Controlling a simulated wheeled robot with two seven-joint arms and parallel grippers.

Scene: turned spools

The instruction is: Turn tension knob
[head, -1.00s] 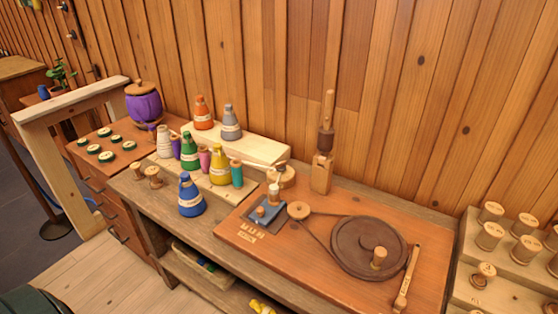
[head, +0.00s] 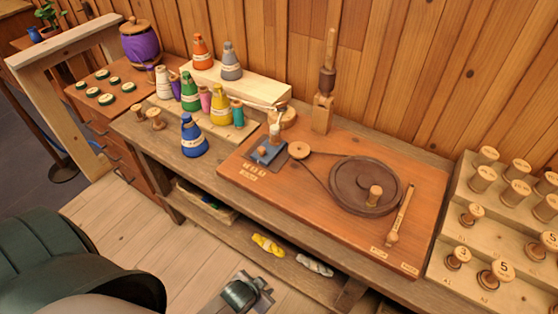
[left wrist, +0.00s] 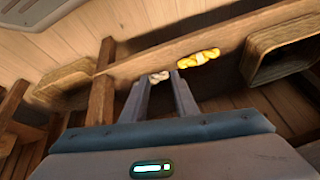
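The winding board (head: 300,185) lies on the bench. Near its left end is a small blue plate (head: 268,151) with a pale upright post behind it and small light blocks in front. A small knob-like part sits on this plate, too small to make out its setting. A large dark wheel (head: 345,190) with a wooden handle (head: 375,194) is belted to a small pulley (head: 298,150). My left gripper (head: 262,284) is low in front of the bench, well away from the plate. In the left wrist view its fingers (left wrist: 161,75) are apart and empty. My right gripper is out of view.
Coloured thread cones, such as the blue cone (head: 193,138), stand left of the board. A stepped rack (head: 480,215) of spools is at the right. A yellow skein (head: 268,245) and a grey skein (head: 314,265) lie on the lower shelf, below the bench edge.

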